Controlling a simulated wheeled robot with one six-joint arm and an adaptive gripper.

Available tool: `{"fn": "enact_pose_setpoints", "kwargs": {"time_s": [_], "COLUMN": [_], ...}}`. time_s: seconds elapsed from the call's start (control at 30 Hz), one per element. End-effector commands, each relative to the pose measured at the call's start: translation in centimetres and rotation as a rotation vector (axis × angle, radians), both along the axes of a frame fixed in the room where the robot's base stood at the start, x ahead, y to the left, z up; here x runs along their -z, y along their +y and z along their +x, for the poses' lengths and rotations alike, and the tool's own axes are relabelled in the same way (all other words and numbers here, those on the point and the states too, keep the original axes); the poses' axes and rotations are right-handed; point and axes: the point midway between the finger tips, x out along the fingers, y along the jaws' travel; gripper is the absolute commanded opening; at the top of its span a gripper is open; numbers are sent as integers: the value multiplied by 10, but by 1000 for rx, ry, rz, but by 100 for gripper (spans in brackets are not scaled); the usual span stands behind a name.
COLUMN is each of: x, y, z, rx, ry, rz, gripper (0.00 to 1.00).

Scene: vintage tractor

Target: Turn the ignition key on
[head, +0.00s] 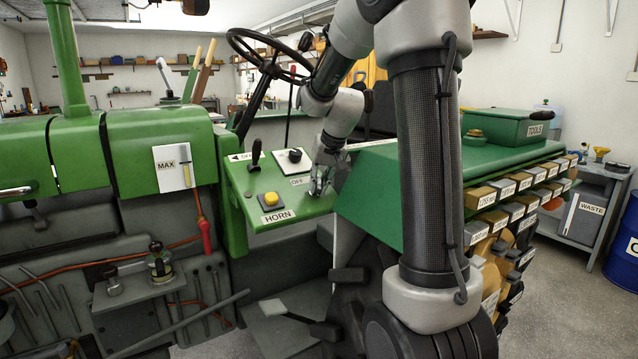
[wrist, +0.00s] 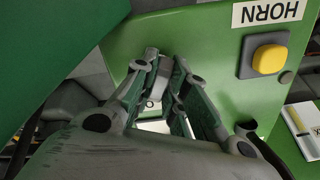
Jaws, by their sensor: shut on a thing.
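My gripper (head: 318,186) is low over the green control panel (head: 258,205), at its right end beside the OFF label (head: 297,181). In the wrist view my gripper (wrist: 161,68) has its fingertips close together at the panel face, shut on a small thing. That thing sits where the ignition key would be, but the fingers hide most of it, so its shape and turn angle cannot be told. A white label with part of a letter (wrist: 150,104) shows between the fingers.
The yellow HORN button (head: 271,198), a black lever (head: 255,155) and a knob on a white plate (head: 294,156) share the panel. The steering wheel (head: 268,55) is above and behind.

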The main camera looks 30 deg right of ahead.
Motion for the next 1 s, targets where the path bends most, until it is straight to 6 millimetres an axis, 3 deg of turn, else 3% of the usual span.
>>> {"fn": "enact_pose_setpoints", "kwargs": {"time_s": [0.03,0.13,0.53,1.0], "x": [4,4,-6,-90], "y": [1,1,0,-4], "z": [-2,-2,-3,-43], "rx": [1,1,0,1], "ry": [10,10,2,1], "rz": [4,4,1,1], "gripper": [20,36,36,36]}}
